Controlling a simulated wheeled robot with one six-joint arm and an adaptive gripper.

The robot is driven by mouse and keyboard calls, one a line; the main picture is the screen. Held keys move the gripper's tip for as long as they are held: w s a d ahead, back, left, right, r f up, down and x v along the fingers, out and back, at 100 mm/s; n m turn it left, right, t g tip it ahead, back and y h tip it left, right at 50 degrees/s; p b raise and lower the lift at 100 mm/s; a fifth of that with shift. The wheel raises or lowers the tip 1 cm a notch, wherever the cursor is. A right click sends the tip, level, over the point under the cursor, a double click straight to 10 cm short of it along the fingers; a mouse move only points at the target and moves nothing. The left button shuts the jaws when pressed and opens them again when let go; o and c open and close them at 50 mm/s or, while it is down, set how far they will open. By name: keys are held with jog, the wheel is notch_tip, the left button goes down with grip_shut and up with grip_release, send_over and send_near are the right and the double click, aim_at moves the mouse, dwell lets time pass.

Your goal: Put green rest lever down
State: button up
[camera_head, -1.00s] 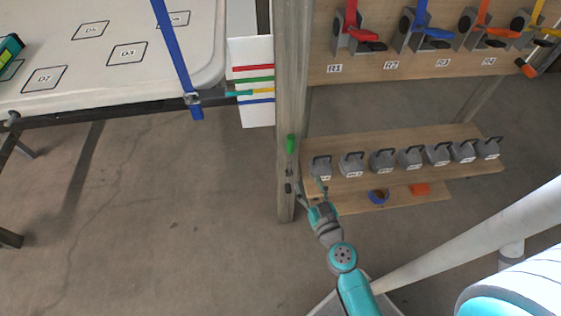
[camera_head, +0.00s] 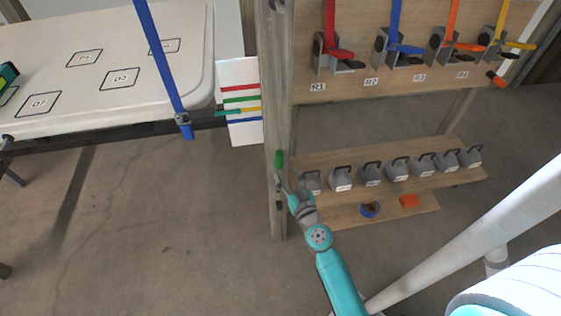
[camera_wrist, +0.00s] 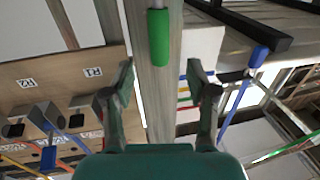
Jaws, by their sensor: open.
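The green rest lever (camera_head: 279,159) stands upright on the face of the wooden post (camera_head: 276,80), its green grip at the upper end. In the wrist view the green grip (camera_wrist: 158,38) shows against the post, ahead of and between my fingers. My gripper (camera_wrist: 161,75) is open with nothing between its fingertips. In the head view my gripper (camera_head: 284,188) is beside the post, just below the green grip.
A shelf (camera_head: 400,178) with several grey weights stands right of the post. Above it is a board (camera_head: 350,88) with coloured straps and cleats.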

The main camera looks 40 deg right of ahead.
aim_at(281, 162)
jog(key=shift+x, duration=3.35)
grip_shut()
